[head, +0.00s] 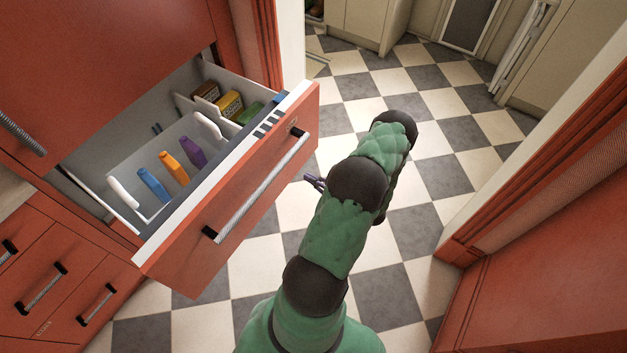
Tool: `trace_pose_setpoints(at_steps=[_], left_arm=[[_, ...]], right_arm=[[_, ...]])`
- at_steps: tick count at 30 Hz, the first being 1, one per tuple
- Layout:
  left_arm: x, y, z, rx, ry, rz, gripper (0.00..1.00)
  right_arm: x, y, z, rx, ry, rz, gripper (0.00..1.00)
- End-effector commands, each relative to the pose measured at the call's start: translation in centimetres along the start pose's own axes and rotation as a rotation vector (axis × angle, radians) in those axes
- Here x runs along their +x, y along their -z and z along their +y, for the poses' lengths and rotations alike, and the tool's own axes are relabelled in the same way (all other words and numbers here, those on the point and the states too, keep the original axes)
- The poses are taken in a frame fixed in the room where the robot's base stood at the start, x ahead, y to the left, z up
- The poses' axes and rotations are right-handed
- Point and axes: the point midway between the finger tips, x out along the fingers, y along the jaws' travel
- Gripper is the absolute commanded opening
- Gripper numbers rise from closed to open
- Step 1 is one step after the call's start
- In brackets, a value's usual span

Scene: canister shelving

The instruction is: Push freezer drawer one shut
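The freezer drawer (205,248) is pulled out of the red freezer cabinet, its red front tilted in view with a long silver handle (262,188). My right gripper (314,182) shows only as small dark fingertips beside my green arm, just right of the drawer front near the handle's upper end. The arm hides most of this gripper, so its opening is unclear, and I cannot tell if it touches the front. My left gripper is not in view.
The drawer holds orange (174,167), blue (154,184) and purple (193,152) items and a yellow box (229,104). Smaller red drawers (60,285) sit at lower left. A red door frame (540,215) stands at right. The checkered floor (440,170) between is clear.

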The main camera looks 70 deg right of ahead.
Motion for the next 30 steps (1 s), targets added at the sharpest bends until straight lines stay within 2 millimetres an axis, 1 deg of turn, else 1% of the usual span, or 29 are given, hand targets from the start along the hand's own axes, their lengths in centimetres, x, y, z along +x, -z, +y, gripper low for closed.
trace_pose_setpoints(at_steps=[1, 9, 15, 21, 30], left_arm=[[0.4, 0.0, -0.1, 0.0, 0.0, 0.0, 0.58], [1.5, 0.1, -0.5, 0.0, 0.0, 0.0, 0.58], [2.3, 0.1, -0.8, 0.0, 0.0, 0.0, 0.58], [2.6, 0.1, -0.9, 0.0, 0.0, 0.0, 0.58], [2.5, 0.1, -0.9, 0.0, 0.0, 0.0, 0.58]], right_arm=[[1.1, 0.1, 0.1, 0.0, -0.005, -0.002, 0.0], [6.1, 0.2, 0.2, 0.0, -0.006, -0.001, 0.0], [8.7, 0.2, 0.1, 0.0, -0.004, 0.001, 0.0], [9.8, 0.1, 0.1, 0.001, -0.002, 0.001, 0.0], [9.9, 0.0, 0.1, 0.001, -0.002, 0.001, 0.0]])
